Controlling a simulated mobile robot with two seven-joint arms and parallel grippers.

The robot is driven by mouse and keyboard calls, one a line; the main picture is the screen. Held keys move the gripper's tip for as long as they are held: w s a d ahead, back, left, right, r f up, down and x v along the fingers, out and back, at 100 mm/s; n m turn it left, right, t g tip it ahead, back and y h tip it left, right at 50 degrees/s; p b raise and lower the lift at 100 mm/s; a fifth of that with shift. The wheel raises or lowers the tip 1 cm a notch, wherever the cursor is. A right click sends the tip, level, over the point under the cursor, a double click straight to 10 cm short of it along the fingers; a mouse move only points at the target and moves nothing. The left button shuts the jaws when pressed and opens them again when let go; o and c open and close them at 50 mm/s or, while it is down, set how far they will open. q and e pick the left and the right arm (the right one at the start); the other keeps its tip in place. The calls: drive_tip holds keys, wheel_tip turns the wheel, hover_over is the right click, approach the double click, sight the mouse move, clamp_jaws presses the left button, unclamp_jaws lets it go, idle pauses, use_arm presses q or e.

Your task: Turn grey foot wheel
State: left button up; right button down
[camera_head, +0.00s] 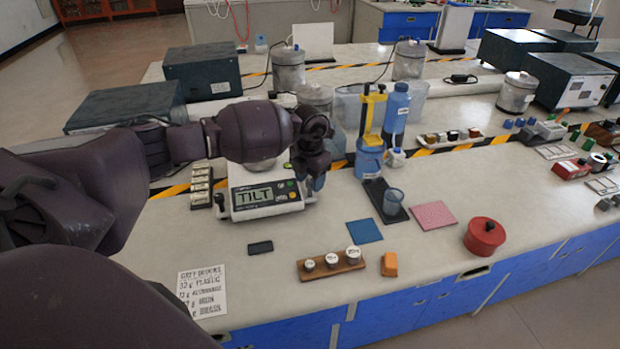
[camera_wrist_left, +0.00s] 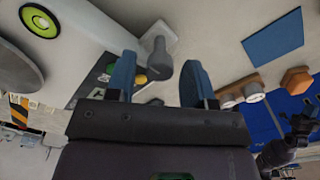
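The balance (camera_head: 240,212) stands on the bench, and its display reads TILT. In the left wrist view a grey foot wheel (camera_wrist_left: 160,60) on a pale base stands at the balance's corner. A yellow-green round level (camera_wrist_left: 40,21) shows at the upper left there. My left gripper (camera_head: 312,182) is at the balance's right front corner in the head view. Its blue fingers, seen in the wrist view (camera_wrist_left: 160,82), are spread apart and empty, with the grey wheel in line between their tips; contact cannot be told. A dark jointed part (camera_wrist_left: 300,128) at the wrist view's right edge looks like my right gripper; its fingers are unclear.
Weights in a wooden block (camera_head: 331,266), an orange block (camera_head: 389,264) and a blue mat (camera_head: 365,231) lie in front. A black stand with a beaker (camera_head: 393,202) is to the right, with a red pot (camera_head: 485,236) beyond. A small black block (camera_head: 260,247) lies before the balance.

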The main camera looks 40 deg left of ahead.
use_arm(q)
drive_tip(key=c, duration=0.8)
use_arm(e)
drive_tip(key=shift+f, duration=0.2)
use_arm(q)
drive_tip(key=shift+m, duration=0.8)
drive_tip(key=shift+m+b, duration=0.6)
drive_tip(key=shift+m, duration=0.5)
drive_tip(key=m, duration=0.2)
drive_tip(key=shift+m+b, duration=0.3)
drive_tip(key=shift+b, duration=0.05)
drive_tip(key=shift+m, duration=0.8)
use_arm(e)
drive_tip(key=shift+w+a+f, duration=0.2)
drive_tip(key=shift+w+f, duration=0.2)
drive_tip(key=shift+w, duration=0.05)
